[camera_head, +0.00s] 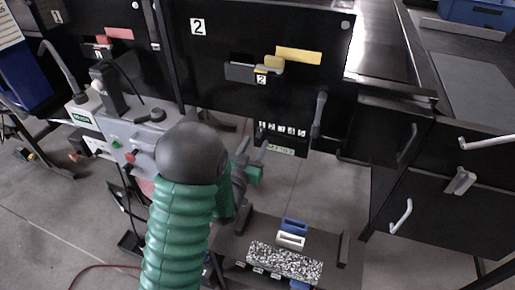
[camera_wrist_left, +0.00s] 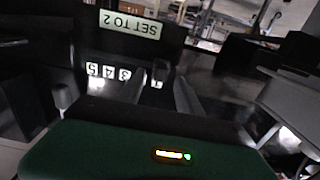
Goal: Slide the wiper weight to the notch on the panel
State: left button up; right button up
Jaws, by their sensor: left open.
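In the left wrist view the labels (camera_wrist_left: 108,71) and the sign (camera_wrist_left: 130,23) appear upside down. A small dark block (camera_wrist_left: 160,69), which looks like the wiper weight, sits at the low-number end of the strip. My left gripper (camera_head: 253,151) is open in front of the panel, left of the strip. Its fingers (camera_wrist_left: 162,88) point at that block with a gap between them. The notch itself is too small to make out.
A grey handle (camera_head: 319,115) stands right of the strip. A low shelf (camera_head: 232,246) below holds a speckled block (camera_head: 284,262) and blue and white pieces. A grey machine (camera_head: 115,130) stands at left. Drawers with white handles (camera_head: 401,216) are at right.

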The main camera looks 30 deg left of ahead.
aim_at(260, 136)
pick_arm(q)
jog(key=shift+x, duration=1.2)
jog(key=shift+w, duration=0.25)
jog(key=shift+a, duration=0.15)
jog(key=shift+c, duration=0.5)
grip_shut()
